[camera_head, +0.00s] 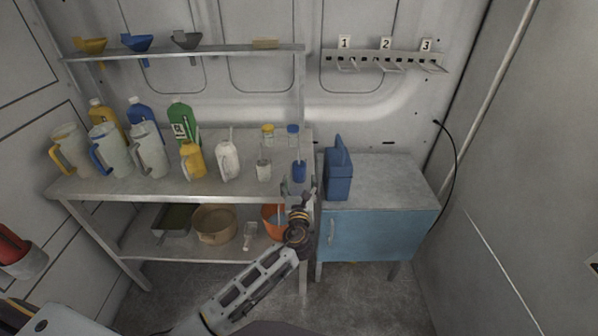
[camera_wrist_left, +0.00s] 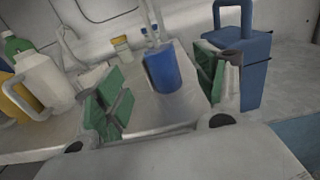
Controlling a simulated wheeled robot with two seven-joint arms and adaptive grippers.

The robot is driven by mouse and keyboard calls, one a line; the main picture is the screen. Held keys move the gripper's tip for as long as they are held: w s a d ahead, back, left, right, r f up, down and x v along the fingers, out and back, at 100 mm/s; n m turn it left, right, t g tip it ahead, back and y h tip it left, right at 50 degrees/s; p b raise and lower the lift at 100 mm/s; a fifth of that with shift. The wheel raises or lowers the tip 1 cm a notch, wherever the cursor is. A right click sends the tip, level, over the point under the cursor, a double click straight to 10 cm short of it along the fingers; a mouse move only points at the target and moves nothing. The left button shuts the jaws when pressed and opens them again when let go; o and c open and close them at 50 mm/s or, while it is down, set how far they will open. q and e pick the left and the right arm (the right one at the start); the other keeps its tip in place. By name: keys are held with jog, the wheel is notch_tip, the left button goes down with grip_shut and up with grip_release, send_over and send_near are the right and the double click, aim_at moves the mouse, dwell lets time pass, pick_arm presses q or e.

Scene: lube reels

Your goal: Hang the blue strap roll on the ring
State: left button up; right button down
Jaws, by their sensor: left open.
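I cannot make out a clear strap roll. The only small blue roll-like thing is a blue cylinder (camera_head: 299,172) at the right end of the table top. In the left wrist view the blue cylinder (camera_wrist_left: 162,72) stands upright, with thin pale prongs above it. My left gripper (camera_head: 298,192) is at the table's front right edge, just in front of it. In the wrist view the green-padded fingers of the left gripper (camera_wrist_left: 160,92) are open, apart on either side of the cylinder. No separate ring is clear; a hook rail (camera_head: 385,60) numbered 1 to 3 is on the wall.
Jugs and bottles, such as a green bottle (camera_head: 180,122), crowd the table's left and middle. A tall blue can (camera_head: 338,172) stands on the blue cabinet (camera_head: 375,232), close right of the gripper. A shelf (camera_head: 190,52) holds funnels. The cabinet's right top is clear.

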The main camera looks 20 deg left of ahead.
aim_at(299, 169)
pick_arm(q)
jog(key=shift+x, duration=2.25)
jog(key=shift+r+p+x, duration=0.15)
jog(key=shift+x, duration=0.65)
jog(key=shift+r+p+x, duration=0.1)
jog(key=shift+p+x, duration=0.05)
jog(key=shift+x, duration=1.7)
jog(key=shift+c, duration=0.4)
jog(key=shift+a, duration=0.1)
jog(key=c, duration=1.2)
